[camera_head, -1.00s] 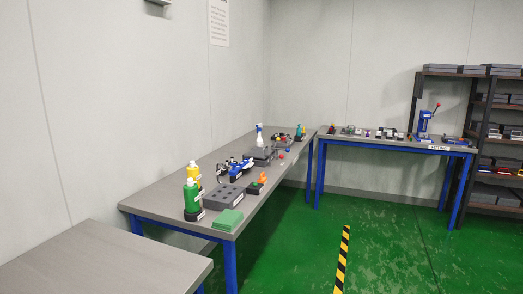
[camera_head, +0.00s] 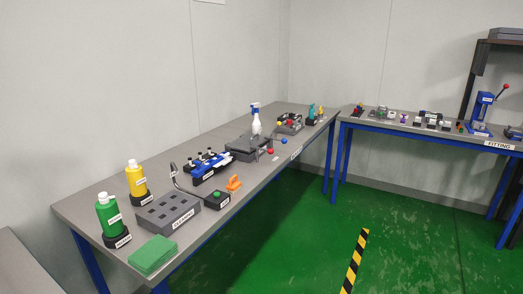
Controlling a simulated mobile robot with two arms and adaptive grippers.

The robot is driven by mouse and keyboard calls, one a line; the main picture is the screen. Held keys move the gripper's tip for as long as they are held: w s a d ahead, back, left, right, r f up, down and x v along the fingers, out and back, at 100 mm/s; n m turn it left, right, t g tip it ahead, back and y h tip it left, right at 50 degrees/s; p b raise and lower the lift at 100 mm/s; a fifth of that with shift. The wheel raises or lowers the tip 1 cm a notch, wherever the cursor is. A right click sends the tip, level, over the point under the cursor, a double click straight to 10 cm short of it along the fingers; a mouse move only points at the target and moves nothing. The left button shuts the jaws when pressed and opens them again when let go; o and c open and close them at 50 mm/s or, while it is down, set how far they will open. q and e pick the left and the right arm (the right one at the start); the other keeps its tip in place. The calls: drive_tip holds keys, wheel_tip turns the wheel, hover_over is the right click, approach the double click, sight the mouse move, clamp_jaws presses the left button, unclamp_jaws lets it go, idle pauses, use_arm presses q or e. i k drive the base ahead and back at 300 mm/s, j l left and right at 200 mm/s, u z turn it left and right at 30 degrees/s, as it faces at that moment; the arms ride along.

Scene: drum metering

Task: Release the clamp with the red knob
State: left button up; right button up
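A small red knob (camera_head: 270,151) shows at the front of a dark grey fixture (camera_head: 243,149) on the long grey bench. A blue knob (camera_head: 284,141) and a yellow knob (camera_head: 279,124) are close by, to its right and behind. The clamp under the red knob is too small to make out, so I cannot tell whether it is closed. Neither of my grippers is in view.
The long bench (camera_head: 82,200) also bears a green bottle (camera_head: 108,214), a yellow bottle (camera_head: 137,180), a grey holed block (camera_head: 168,213), green pads (camera_head: 153,254) and a spray bottle (camera_head: 256,122). A blue press (camera_head: 482,110) stands on the fitting bench. Green floor (camera_head: 290,235) is open in front.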

sight(270, 151)
drive_tip(key=i+l, duration=0.4)
drive_tip(key=i, duration=0.3)
drive_tip(key=i+l+u, duration=0.15)
drive_tip(key=i+l, duration=0.25)
drive_tip(key=i, duration=0.3)
drive_tip(key=i+l, duration=0.5)
drive_tip(key=i, duration=0.2)
drive_tip(key=i+l+u, duration=0.1)
drive_tip(key=i+l, duration=0.35)
drive_tip(key=i, duration=0.25)
